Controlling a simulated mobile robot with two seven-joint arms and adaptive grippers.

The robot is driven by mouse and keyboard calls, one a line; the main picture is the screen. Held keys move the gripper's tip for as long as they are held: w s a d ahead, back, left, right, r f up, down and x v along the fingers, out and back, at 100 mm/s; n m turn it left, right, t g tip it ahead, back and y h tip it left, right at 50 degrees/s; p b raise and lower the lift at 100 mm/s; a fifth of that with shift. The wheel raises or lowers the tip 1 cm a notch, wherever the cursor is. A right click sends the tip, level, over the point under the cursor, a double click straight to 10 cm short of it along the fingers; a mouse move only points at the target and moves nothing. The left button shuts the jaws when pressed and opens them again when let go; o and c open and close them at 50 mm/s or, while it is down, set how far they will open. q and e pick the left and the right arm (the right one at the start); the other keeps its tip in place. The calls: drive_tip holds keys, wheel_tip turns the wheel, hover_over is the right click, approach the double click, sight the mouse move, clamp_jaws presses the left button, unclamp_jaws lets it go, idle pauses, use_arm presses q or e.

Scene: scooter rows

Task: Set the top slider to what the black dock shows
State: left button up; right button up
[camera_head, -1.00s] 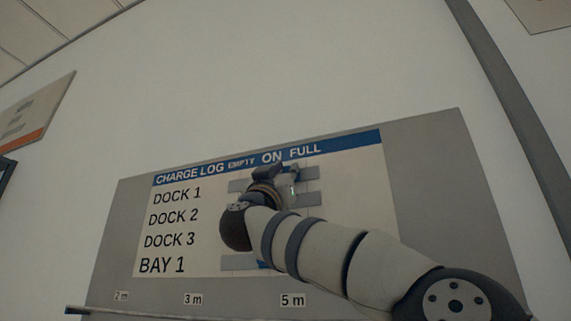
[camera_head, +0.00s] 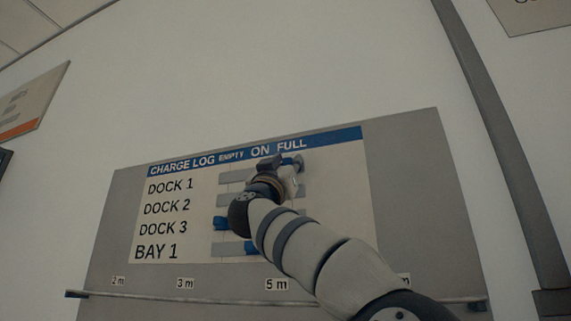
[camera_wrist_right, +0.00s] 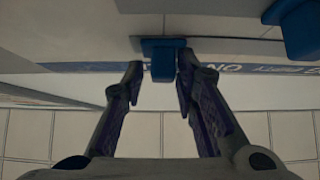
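The charge log board (camera_head: 420,190) is on the wall ahead, with rows DOCK 1, DOCK 2, DOCK 3 and BAY 1 and headings EMPTY, ON and FULL. My right gripper (camera_head: 287,162) is at the top row, near FULL. In the right wrist view, the top slider's blue knob (camera_wrist_right: 162,62) sits between the open fingers (camera_wrist_right: 160,72). It is close to the right finger, with a gap at the left one. In the head view my gripper hides this knob. The black dock is not in view. My left gripper is not in view.
The blue DOCK 3 slider (camera_head: 221,223) is at the EMPTY end. The BAY 1 slider (camera_head: 251,247) is further right, partly behind my arm. Another blue knob (camera_wrist_right: 302,28) shows in the wrist view.

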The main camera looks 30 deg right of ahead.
drive_tip(key=shift+s, duration=0.15)
drive_tip(key=shift+s+a+f, duration=0.15)
drive_tip(key=shift+a+f, duration=0.1)
drive_tip(key=shift+a, duration=0.2)
drive_tip(key=v, duration=1.1)
drive_tip(key=shift+d, duration=0.25)
drive_tip(key=shift+s, duration=0.1)
drive_tip(key=shift+f, duration=0.1)
